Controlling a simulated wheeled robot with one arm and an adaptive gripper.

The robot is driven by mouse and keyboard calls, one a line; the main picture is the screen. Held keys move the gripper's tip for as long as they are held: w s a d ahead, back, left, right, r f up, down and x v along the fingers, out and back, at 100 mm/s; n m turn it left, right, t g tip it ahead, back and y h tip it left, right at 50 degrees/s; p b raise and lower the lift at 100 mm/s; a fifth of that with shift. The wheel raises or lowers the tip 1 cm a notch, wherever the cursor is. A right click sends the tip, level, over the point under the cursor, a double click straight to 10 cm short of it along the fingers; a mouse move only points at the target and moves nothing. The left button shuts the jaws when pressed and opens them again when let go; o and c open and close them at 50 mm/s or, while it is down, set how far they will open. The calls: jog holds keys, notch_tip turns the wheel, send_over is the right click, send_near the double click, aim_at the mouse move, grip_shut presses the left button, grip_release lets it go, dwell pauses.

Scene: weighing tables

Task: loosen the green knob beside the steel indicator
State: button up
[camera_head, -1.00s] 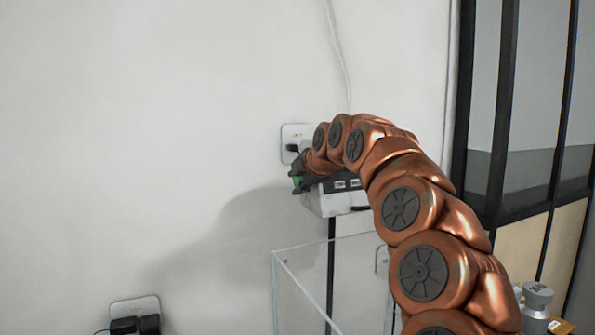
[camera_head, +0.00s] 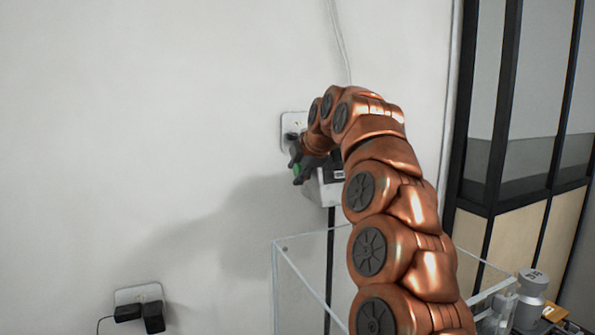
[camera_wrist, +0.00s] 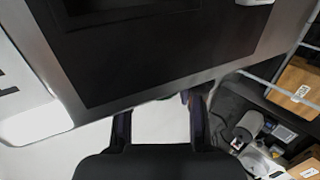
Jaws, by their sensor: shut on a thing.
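The steel indicator (camera_head: 328,192) is a grey box against the wall in the head view, partly hidden by my arm. The green knob (camera_head: 297,169) shows as a small green patch at its left side. My gripper (camera_head: 297,171) is at that side, its dark fingers around the knob and shut on it. In the wrist view a large dark panel with a steel border (camera_wrist: 160,50) fills the top, close to the camera. The two fingers of my gripper (camera_wrist: 158,112) reach toward its lower edge.
A clear glass-like enclosure (camera_head: 278,285) stands below the indicator. A wall socket (camera_head: 293,119) is just above my gripper, and another with black plugs (camera_head: 140,294) is at lower left. A dark-framed partition (camera_head: 500,110) and metal weights (camera_head: 531,290) are at right.

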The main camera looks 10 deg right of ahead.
jog(key=o, duration=1.2)
jog(key=shift+s, duration=0.1)
jog(key=v, duration=1.1)
jog(key=shift+s+d+r, duration=0.15)
jog(key=shift+s+r, duration=0.1)
jog(key=shift+s, duration=0.05)
